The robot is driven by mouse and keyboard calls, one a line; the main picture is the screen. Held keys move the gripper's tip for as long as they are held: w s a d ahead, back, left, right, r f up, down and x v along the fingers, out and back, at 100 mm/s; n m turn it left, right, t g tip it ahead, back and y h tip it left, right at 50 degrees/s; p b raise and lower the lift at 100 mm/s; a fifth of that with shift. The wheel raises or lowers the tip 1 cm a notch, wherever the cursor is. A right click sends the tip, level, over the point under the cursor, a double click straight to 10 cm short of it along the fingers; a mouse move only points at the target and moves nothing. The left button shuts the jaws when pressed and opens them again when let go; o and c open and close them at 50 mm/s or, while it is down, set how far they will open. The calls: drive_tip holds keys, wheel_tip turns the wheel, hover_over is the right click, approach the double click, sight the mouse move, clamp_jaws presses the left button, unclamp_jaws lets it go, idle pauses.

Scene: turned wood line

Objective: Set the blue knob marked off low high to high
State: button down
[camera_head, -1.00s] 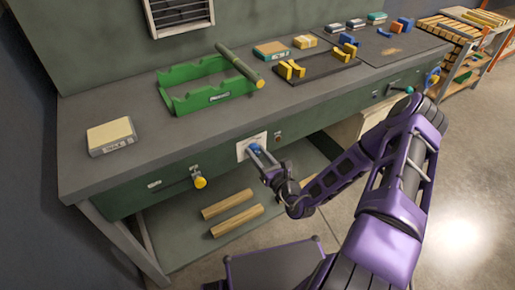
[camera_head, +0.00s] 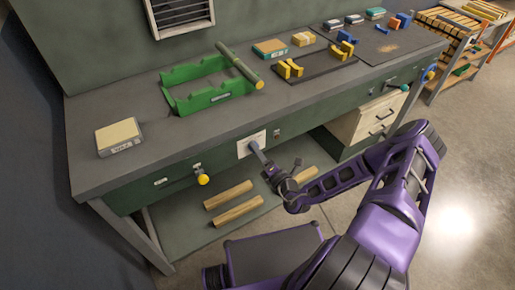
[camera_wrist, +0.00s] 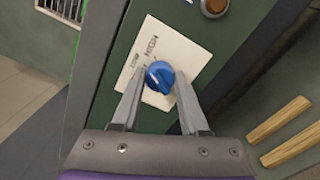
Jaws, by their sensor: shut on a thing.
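The blue knob (camera_wrist: 159,77) sits on a white label plate (camera_wrist: 172,50) on the green bench front. In the wrist view, the word HIGH is legible near the knob, with smaller lettering to its left. My gripper (camera_wrist: 161,84) has one grey finger on each side of the knob and is shut on it. The knob's exact pointing direction is too small to tell. In the head view, my gripper (camera_head: 257,150) reaches the label plate (camera_head: 248,144), and its fingers hide the knob.
A round orange-brown button (camera_wrist: 214,6) is close beside the plate. A yellow knob (camera_head: 203,179) is to the left on the bench front. Wooden bars (camera_head: 238,210) lie on the lower shelf. A drawer unit (camera_head: 367,118) stands under the bench at right.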

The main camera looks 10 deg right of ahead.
drive_tip(key=shift+m+p, duration=0.3)
drive_tip(key=shift+m, duration=1.4)
drive_tip(key=shift+c, duration=2.1)
unclamp_jaws()
drive_tip(key=v, duration=1.7)
drive_tip(key=shift+s, duration=0.2)
